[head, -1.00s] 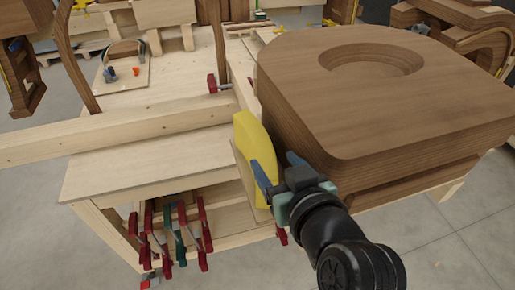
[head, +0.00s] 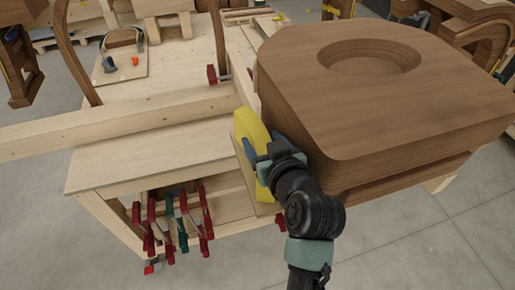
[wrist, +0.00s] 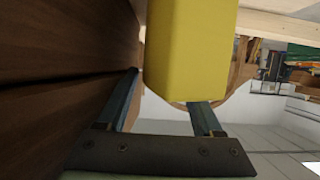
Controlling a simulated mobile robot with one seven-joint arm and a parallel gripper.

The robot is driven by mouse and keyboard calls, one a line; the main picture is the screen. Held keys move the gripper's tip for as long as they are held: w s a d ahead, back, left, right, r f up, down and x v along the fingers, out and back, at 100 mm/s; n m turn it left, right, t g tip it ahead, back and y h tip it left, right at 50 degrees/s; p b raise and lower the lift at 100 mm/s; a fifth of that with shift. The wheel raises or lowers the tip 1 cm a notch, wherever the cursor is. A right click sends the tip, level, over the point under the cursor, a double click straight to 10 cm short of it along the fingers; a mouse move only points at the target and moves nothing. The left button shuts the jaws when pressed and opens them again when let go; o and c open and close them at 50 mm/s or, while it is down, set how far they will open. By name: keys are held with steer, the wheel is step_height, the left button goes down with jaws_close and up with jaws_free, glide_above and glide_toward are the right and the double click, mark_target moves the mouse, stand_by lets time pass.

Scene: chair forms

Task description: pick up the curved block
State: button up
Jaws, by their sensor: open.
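The curved block (head: 249,133) is yellow and stands upright at the end of the workbench, beside the big wooden chair form. In the wrist view the yellow block (wrist: 187,55) fills the upper middle, with its near end facing my gripper. My gripper (head: 262,150) is open at the block's near side in the head view. In the wrist view the two blue fingers of my gripper (wrist: 165,95) point toward the block, one on each side of its near end. I cannot tell whether either finger touches it. The block's lower part is partly hidden by my gripper.
The large wooden chair form (head: 400,105) stands close on the right, its side wall near my left finger in the wrist view. A long beam (head: 120,120) crosses the workbench (head: 150,155). Several red and green clamps (head: 180,225) hang below. Open floor lies in front.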

jaws_close()
steer(key=shift+r, duration=0.2)
stand_by(0.4)
